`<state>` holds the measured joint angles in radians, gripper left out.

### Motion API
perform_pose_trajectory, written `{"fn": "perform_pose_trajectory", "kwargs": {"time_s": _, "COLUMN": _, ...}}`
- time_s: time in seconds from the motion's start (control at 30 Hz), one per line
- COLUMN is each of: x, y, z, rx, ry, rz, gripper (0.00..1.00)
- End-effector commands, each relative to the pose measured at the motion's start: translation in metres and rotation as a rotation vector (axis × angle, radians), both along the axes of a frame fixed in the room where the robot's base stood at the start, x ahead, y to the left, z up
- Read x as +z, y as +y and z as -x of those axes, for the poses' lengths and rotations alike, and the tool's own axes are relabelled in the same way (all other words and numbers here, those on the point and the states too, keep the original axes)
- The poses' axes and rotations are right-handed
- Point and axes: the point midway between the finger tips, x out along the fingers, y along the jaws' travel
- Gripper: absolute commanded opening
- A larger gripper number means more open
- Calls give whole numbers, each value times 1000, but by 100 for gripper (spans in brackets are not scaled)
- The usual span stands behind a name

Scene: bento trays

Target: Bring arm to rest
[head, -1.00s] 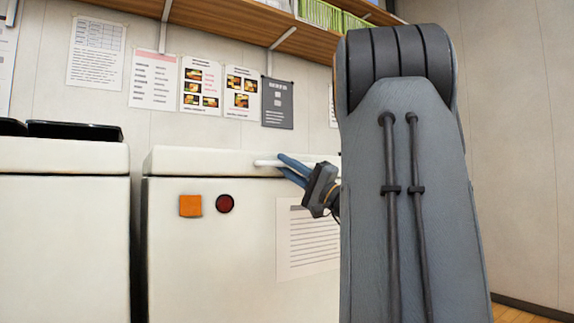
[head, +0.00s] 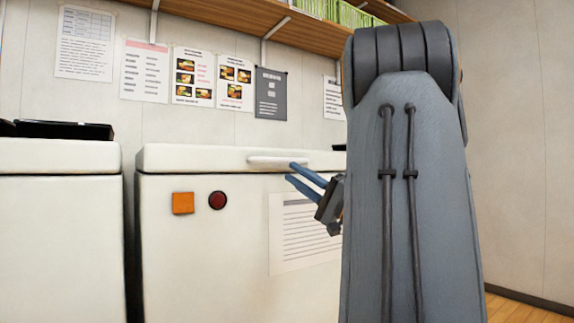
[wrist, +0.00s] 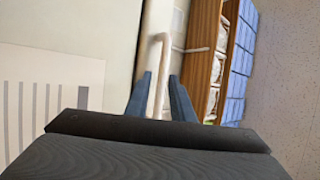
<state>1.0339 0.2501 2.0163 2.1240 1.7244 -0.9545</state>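My gripper (head: 291,172) is open and empty in the head view, with its two blue-grey fingers apart at the front of the right white chest (head: 190,255). The upper fingertip overlaps the right end of the chest's white bar handle (head: 265,160) in the picture; I cannot tell if they touch. The chest's lid (head: 195,157) looks shut. In the wrist view the fingers (wrist: 160,76) are spread, and the handle (wrist: 162,42) shows in the gap between them. My arm hides the right part of the chest.
A second white chest (head: 60,240) stands at the left with dark trays (head: 65,130) on top. The right chest has an orange square (head: 183,203), a red button (head: 217,200) and a printed sheet (head: 290,235). A wooden shelf (head: 220,18) runs above. Floor shows at the lower right.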

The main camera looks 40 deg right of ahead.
Motion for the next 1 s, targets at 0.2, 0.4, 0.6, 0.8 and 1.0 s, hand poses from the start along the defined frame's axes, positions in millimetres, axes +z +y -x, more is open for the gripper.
{"fn": "perform_pose_trajectory", "kwargs": {"time_s": 0.2, "x": -2, "y": -1, "z": 9, "rx": 2, "ry": -5, "rz": 1, "gripper": 22}}
{"fn": "perform_pose_trajectory", "kwargs": {"time_s": 0.4, "x": -2, "y": -1, "z": 9, "rx": 2, "ry": -6, "rz": 3, "gripper": 22}}
{"fn": "perform_pose_trajectory", "kwargs": {"time_s": 0.6, "x": -1, "y": -1, "z": 9, "rx": 2, "ry": -7, "rz": 3, "gripper": 22}}
{"fn": "perform_pose_trajectory", "kwargs": {"time_s": 0.8, "x": -2, "y": 12, "z": 3, "rx": 31, "ry": 12, "rz": 3, "gripper": 22}}
{"fn": "perform_pose_trajectory", "kwargs": {"time_s": 1.0, "x": -16, "y": 102, "z": -35, "rx": 232, "ry": 167, "rz": 5, "gripper": 22}}
